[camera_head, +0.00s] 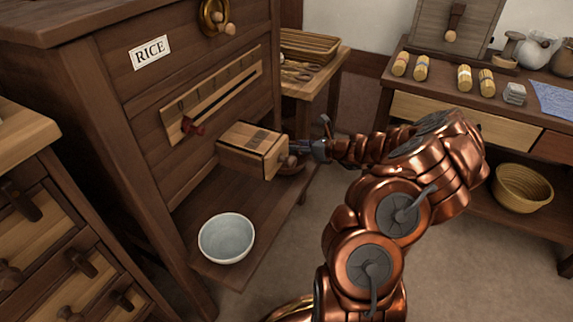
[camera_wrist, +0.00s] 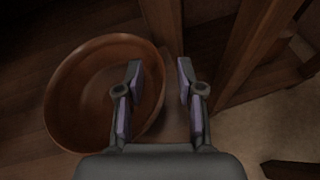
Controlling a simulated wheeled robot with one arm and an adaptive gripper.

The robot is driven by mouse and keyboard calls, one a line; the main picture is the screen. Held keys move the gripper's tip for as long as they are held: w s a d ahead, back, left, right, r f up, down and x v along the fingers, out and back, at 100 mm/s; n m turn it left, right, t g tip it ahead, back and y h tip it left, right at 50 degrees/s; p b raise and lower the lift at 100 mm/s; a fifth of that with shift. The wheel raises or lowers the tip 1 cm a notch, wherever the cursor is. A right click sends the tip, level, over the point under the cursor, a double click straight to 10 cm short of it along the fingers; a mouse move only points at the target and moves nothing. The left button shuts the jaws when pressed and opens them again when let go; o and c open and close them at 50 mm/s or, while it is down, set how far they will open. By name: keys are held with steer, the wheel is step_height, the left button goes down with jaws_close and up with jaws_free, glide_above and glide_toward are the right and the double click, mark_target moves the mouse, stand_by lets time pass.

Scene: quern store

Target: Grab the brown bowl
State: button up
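The brown bowl (camera_wrist: 82,95) fills the left of the wrist view, round and smooth with its inside showing. In the head view a small part of the brown bowl (camera_head: 291,168) shows just past the wooden box-like spout, which hides most of it. My gripper (camera_wrist: 158,70) is open and empty. In the wrist view its left finger overlaps the bowl's inside and its right finger lies just past the right rim, so the rim runs between them. I cannot tell the finger height. In the head view my gripper (camera_head: 298,147) is beside the spout's end.
The wooden spout (camera_head: 250,150) juts from the cabinet labelled RICE, close to my gripper. A pale blue bowl (camera_head: 227,238) stands on the low ledge (camera_head: 190,205). A side table (camera_head: 318,92) with a tray is behind. A yellow basket (camera_head: 522,188) sits at right. The floor is clear.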

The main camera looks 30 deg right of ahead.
steer(key=shift+c, duration=0.4)
jaws_close()
